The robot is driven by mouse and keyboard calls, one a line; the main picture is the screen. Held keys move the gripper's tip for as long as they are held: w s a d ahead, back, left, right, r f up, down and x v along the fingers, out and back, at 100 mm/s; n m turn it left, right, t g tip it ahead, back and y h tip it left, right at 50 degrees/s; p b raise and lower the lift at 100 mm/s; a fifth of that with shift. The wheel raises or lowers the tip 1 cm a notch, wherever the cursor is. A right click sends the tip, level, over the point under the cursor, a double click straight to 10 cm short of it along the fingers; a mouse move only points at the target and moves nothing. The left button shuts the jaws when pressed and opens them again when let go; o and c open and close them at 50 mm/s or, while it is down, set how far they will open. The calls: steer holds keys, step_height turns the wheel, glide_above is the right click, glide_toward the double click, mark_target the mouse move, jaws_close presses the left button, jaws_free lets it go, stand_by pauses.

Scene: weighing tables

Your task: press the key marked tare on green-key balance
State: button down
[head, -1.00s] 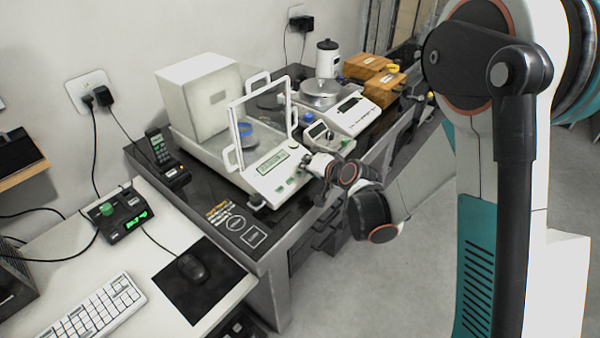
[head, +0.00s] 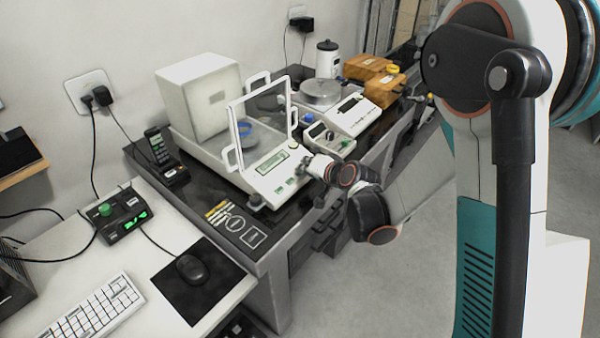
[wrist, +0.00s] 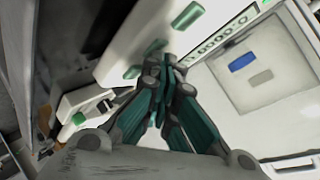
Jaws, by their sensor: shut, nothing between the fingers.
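The green-key balance (head: 262,180) is a white instrument with a greenish display, green keys on its sloping front and a clear draft shield. In the wrist view its front panel (wrist: 150,28) shows a green key (wrist: 187,14) beside the display (wrist: 215,36), with two more green keys partly beside my fingers. My gripper (head: 302,170) is at the right end of that panel. In the wrist view my gripper (wrist: 163,66) is shut and empty, with its tips close over the keys. I cannot tell whether they touch, and the key markings are not readable.
A smaller instrument (head: 328,137) and a balance with a round pan (head: 355,113) stand close to the right. A white box (head: 197,95) stands behind the green-key balance.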

steer(key=shift+s+d+r+p, duration=0.15)
steer(key=shift+r+p, duration=0.25)
steer(key=shift+r, duration=0.35)
steer(key=r+p, duration=0.2)
steer(key=r, duration=0.1)
steer(key=s+d+r+p, duration=0.1)
steer(key=shift+r, duration=0.4)
steer(key=shift+d, duration=0.1)
stand_by(0.7)
